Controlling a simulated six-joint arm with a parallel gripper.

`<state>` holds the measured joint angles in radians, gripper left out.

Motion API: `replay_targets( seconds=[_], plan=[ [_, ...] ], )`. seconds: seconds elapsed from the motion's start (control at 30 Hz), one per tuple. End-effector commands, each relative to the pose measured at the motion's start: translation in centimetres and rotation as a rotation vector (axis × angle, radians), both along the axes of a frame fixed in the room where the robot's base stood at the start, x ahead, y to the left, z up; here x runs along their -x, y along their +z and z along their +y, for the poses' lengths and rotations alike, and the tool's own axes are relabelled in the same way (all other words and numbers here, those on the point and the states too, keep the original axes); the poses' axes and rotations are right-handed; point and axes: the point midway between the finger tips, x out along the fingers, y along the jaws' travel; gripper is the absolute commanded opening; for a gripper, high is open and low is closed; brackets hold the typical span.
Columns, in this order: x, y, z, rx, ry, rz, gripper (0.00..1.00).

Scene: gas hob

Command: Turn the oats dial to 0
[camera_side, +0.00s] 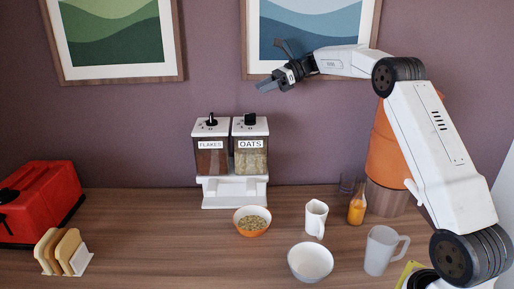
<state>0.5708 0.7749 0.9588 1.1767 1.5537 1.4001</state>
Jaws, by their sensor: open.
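A white cereal dispenser (234,193) stands at the back middle of the table. Its right hopper (251,157) is labelled OATS and holds pale oats. The black oats dial (250,118) sits on top of that hopper; its exact setting is too small to read. The left hopper (210,157) is labelled FLAKES and has its own black dial (211,120). My gripper (264,86) is open and empty in the air, above and slightly right of the oats dial, apart from it.
A bowl of cereal (240,214), a white bowl (310,275), a white jug (316,218), an orange juice bottle (357,207) and a frosted pitcher (379,262) stand at front and right. A red toaster (45,198) and toast rack (62,264) are left. Space left of the dispenser is clear.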

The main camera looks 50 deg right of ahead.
Motion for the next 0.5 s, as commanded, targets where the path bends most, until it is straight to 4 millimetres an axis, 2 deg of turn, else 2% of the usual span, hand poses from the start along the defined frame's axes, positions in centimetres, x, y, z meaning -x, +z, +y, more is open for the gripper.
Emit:
replay_targets(
  seconds=[0.13,0.4,0.43,0.5],
  plan=[
    [-0.01,0.76,0.01,0.000,-0.001,0.000,0.50],
    [0.00,0.86,0.02,0.000,0.000,0.000,0.50],
    [0.00,0.86,0.02,0.000,0.000,0.000,0.53],
    [-0.01,0.84,0.04,0.001,0.000,0.000,0.75]
  ],
)
